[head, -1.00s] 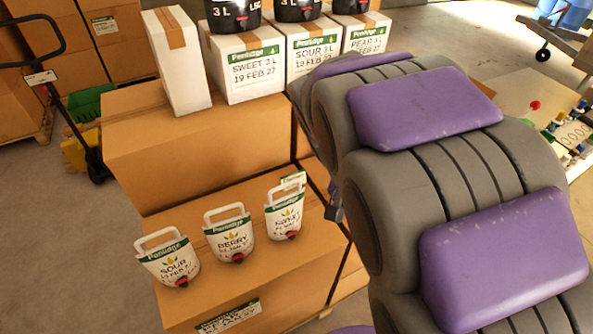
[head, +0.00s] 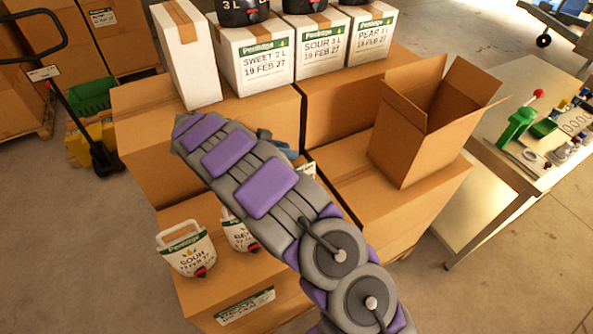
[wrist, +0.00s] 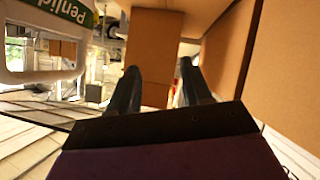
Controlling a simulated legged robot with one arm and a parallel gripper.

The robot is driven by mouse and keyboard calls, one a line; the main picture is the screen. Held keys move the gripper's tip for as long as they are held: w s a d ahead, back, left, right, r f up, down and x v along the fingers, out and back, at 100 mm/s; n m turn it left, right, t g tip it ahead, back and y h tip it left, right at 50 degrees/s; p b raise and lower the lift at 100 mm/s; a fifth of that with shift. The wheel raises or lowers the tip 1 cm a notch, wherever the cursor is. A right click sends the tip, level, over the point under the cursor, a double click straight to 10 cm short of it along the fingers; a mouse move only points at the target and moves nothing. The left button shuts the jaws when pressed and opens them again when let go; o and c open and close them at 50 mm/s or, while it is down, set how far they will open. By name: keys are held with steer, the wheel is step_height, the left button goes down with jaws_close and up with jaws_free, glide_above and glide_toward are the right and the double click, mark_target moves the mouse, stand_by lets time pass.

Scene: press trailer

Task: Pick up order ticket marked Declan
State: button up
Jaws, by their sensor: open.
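No ticket that I can read as Declan shows in either view. In the head view a small green and white tag (head: 306,170) shows just right of my arm, too small to read. My gripper (wrist: 158,68) is open in the wrist view, with its two dark fingers apart and nothing seen between them. In the head view my arm hides most of the gripper above the lower carton. A white pouch marked Sour (head: 187,250) stands on that carton. A second pouch (head: 238,235) is partly covered by my arm. A pouch (wrist: 45,45) also fills the upper left of the wrist view.
The lower carton (head: 225,290) has a green-edged label on its front. White Sweet (head: 258,65), Sour (head: 322,48) and Pear (head: 371,38) boxes stand on cartons behind. An open carton (head: 400,145) stands right, before a bench (head: 500,165). A pallet jack (head: 85,135) is at left.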

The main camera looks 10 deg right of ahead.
mark_target(303, 164)
steer(key=w+a+f+m+t, duration=0.2)
steer(key=w+a+f+t, duration=0.15)
steer(key=a+f, duration=0.45)
steer(key=shift+g, duration=0.45)
steer(key=x, duration=0.8)
steer(key=s+x, duration=0.1)
steer(key=x, duration=0.4)
steer(key=shift+d+r, duration=0.3)
steer(key=shift+d, duration=0.1)
steer(key=shift+w+f, duration=0.15)
steer(key=shift+a+f, duration=0.15)
steer(key=shift+a, duration=0.4)
steer(key=shift+w+d+f, duration=0.1)
steer(key=shift+f, duration=0.15)
steer(key=x, duration=0.6)
steer(key=shift+s+d+r+b, duration=0.25)
steer(key=shift+s+d+b, duration=0.05)
steer(key=shift+s+b, duration=0.05)
steer(key=shift+a, duration=0.65)
steer(key=shift+c, duration=1.1)
steer(key=shift+a, duration=0.45)
steer(key=c, duration=0.3)
steer(key=shift+d, duration=0.35)
steer(key=c, duration=0.3)
steer(key=shift+d, duration=0.5)
jaws_close()
